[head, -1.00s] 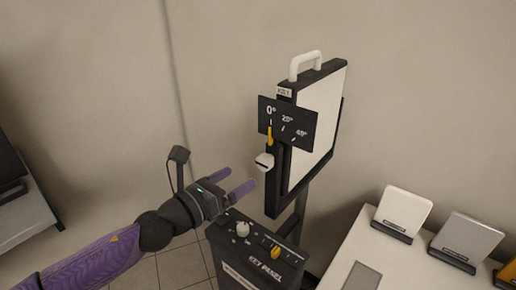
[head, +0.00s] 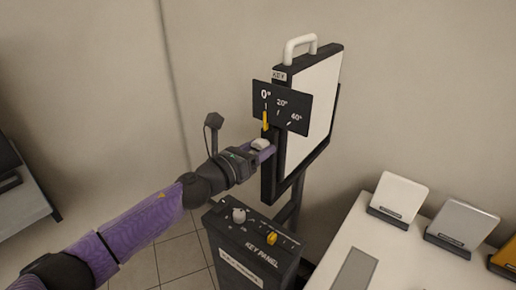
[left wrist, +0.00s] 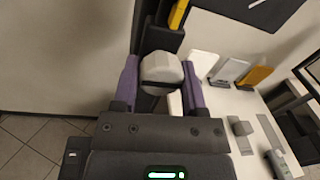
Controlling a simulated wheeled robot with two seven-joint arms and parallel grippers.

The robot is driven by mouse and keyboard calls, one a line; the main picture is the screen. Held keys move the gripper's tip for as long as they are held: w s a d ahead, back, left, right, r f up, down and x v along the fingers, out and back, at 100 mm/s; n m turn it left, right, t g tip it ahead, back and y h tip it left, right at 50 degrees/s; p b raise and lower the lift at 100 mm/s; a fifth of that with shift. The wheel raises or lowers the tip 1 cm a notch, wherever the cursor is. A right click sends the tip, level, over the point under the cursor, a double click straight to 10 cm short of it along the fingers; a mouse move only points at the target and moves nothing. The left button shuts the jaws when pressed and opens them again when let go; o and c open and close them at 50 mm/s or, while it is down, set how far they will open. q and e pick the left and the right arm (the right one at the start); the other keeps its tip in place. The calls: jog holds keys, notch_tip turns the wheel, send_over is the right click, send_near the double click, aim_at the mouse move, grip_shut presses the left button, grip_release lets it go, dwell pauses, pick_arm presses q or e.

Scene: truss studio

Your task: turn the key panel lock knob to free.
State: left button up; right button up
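The key panel (head: 314,97) is a black-framed white slab with a white top handle, marked KEY, on a dark stand. A black scale plate (head: 290,104) reads 0°, 20° and 40°, and the yellow pointer (head: 265,121) stands at 0°. A pale lock knob (head: 260,144) sits below the pointer. It also shows in the left wrist view (left wrist: 161,73). My left gripper (head: 264,149) is at the knob, one purple finger on each side. The fingers look open around it; contact is hard to tell. My right gripper is not in view.
A black control box (head: 252,255) marked KEY PANEL stands below my left arm, with a white knob (head: 239,215) and a yellow knob (head: 272,238). A white table (head: 411,258) with small panels (head: 400,195) is at right. Another table edge (head: 22,207) is at far left.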

pick_arm(q)
grip_shut()
jog(key=shift+n, duration=0.8)
jog(key=o, duration=0.9)
grip_release()
jog(key=v, duration=1)
jog(key=shift+p, duration=0.4)
